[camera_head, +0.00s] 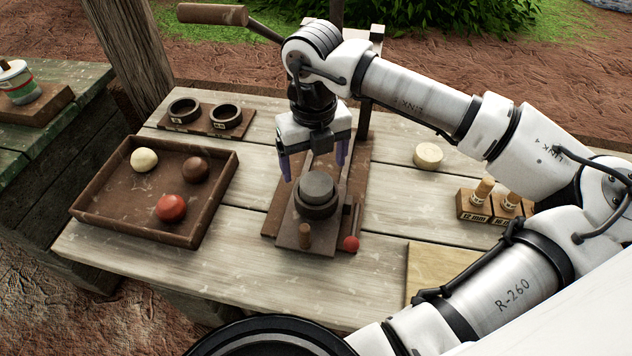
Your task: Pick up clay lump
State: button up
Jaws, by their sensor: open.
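A brown wooden tray (125,218) on the left of the table holds three round lumps that look like clay: a cream one (144,160), a dark brown one (195,170) and a red one (171,208). My gripper (314,168) points down with its two purple fingers apart and nothing between them. It is right of the tray, over or just behind a dark grey round piece (317,186) in a dark ring on a wooden press base (290,236). I cannot tell its exact height above that piece.
Two dark rings sit on a small board (205,128) behind the tray. A pale round disc (429,155) and a block with wooden pegs (474,205) stand to the right. Bare planks lie in front of the tray.

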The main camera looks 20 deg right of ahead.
aim_at(316, 182)
jog(key=shift+w+d+f+p, duration=0.15)
jog(key=shift+f+p, duration=0.4)
jog(key=shift+f, duration=0.95)
jog(key=shift+s+d+f+p, duration=0.1)
jog(key=shift+f+p, duration=0.45)
jog(key=shift+f, duration=0.95)
jog(key=shift+w, duration=0.1)
jog(key=c, duration=1.2)
jog(key=shift+r, duration=0.1)
notch_tip(316, 182, up, 20)
jog(key=b, duration=0.3)
